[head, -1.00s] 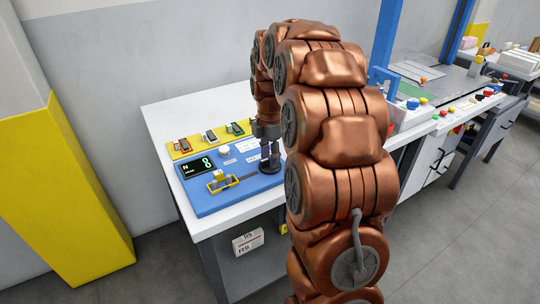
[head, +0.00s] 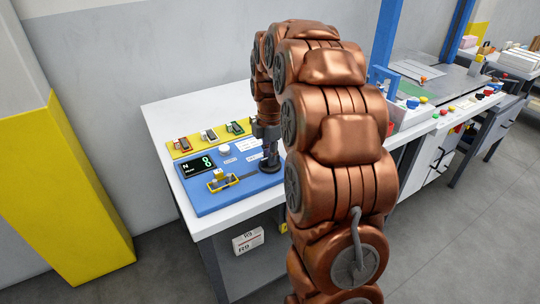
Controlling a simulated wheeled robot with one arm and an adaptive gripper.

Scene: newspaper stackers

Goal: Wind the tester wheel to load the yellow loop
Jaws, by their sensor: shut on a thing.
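The blue tester (head: 215,201) lies on the white bench top. The yellow loop (head: 223,182) sits at the tester's front, at the left end of a grey bar or slot. The dark tester wheel (head: 270,166) is at the tester's right end. My gripper (head: 269,152) points down from above and is shut on the wheel or its knob. The fingertips are small and partly dark against the wheel, so the exact contact is hard to see.
A yellow strip (head: 175,152) behind the tester holds small red, white and green pieces. A white round knob (head: 224,148) is on the tester. The white bench (head: 162,117) is clear behind. A yellow-and-grey pillar (head: 75,200) stands left. Another workstation with buttons is at right.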

